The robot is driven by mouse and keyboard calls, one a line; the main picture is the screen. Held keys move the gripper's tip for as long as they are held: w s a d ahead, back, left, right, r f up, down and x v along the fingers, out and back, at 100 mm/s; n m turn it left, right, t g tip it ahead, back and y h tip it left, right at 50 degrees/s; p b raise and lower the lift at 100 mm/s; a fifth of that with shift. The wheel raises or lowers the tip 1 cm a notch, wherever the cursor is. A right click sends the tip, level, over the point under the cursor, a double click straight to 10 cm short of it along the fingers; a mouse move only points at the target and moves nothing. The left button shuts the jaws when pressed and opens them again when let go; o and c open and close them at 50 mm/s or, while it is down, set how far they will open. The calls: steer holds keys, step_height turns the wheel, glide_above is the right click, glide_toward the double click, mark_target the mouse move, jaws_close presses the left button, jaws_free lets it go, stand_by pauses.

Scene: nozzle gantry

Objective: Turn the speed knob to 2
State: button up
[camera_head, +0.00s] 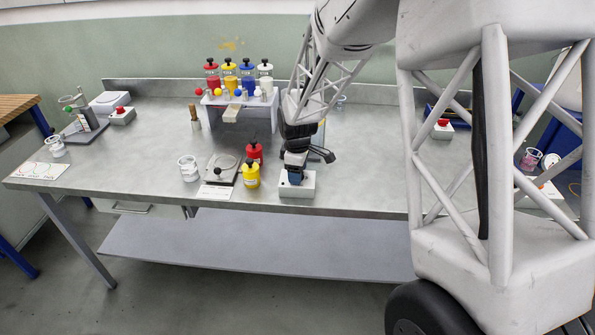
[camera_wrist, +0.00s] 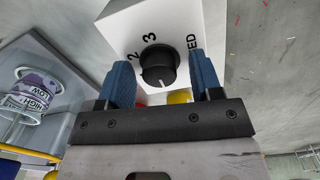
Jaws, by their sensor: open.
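The speed knob (camera_wrist: 158,66) is a round black dial on a white box in the wrist view. A white pointer mark shows on its side facing my gripper. The digits 2 and 3 are printed at its left and upper left, and the letters "ED" at its right. My gripper (camera_wrist: 158,82) is open, with one blue finger on each side of the knob and gaps between them and it. In the head view the white box (camera_head: 297,188) stands near the table's front edge under my gripper (camera_head: 294,176), which hides the knob.
A yellow bottle (camera_head: 251,175) and a red bottle (camera_head: 255,152) stand just left of the box. A plate device (camera_head: 222,170) and a glass beaker (camera_head: 188,168) are further left. Bare table (camera_head: 360,185) lies to the right of the box.

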steer(key=c, duration=0.9)
